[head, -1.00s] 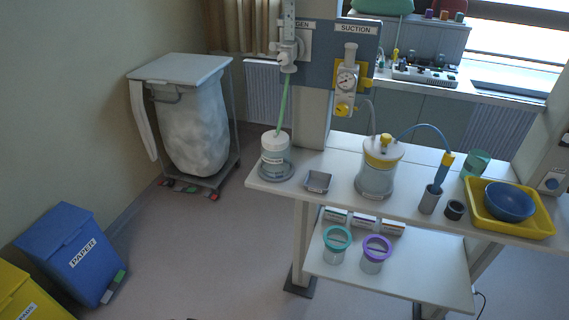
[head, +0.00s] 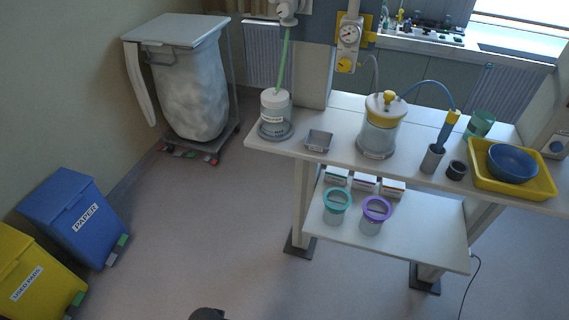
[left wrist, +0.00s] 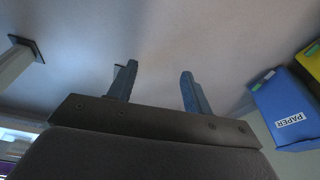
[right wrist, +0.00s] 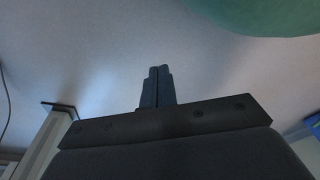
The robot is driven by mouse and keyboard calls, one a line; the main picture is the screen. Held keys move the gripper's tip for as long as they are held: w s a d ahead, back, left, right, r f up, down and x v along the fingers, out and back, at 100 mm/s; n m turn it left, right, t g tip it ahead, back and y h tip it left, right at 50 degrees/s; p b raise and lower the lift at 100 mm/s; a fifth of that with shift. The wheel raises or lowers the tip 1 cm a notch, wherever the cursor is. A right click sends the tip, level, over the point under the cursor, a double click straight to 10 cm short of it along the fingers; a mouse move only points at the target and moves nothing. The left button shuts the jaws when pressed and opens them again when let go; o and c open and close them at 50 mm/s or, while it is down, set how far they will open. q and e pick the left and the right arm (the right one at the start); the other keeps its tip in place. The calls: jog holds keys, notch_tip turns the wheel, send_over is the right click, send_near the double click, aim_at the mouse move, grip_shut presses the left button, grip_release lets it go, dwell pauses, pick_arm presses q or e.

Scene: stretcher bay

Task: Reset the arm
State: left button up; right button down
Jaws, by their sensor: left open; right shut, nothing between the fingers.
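My left gripper (left wrist: 158,80) shows in the left wrist view with its two dark fingers spread apart and nothing between them. Grey floor lies beyond it. My right gripper (right wrist: 157,72) shows in the right wrist view with its fingers together and empty, also against the floor. Neither gripper's fingers show in the head view. A dark rounded piece, seemingly part of my own arm, shows at the bottom edge of the head view.
Blue (head: 72,215) and yellow (head: 30,278) bins stand left. A large green rounded surface (right wrist: 265,14) looms in the right wrist view. Floor between is clear.

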pick_arm(q)
jog(key=s+f+b, duration=0.1)
jog(key=s+f, duration=0.3)
jog(key=f, duration=1)
jog(key=s+f+g+b, duration=0.1)
jog(key=s+f, duration=0.3)
jog(key=f, duration=1)
jog(key=shift+s+d+f, duration=0.2)
jog(key=shift+s+f, duration=0.1)
jog(key=shift+s, duration=0.05)
pick_arm(e)
jog(key=w+r, duration=0.1)
jog(key=w+a+r, duration=0.1)
jog(key=r, duration=0.1)
jog(key=w+r, duration=0.1)
jog(key=shift+a+r, duration=0.25)
jog(key=shift+a, duration=0.1)
jog(key=shift+w, duration=0.1)
jog(key=shift+s, duration=0.2)
jog(key=shift+w, duration=0.15)
jog(key=shift+d, duration=0.1)
pick_arm(q)
jog(key=shift+w, duration=0.15)
pick_arm(e)
jog(key=shift+a, duration=0.25)
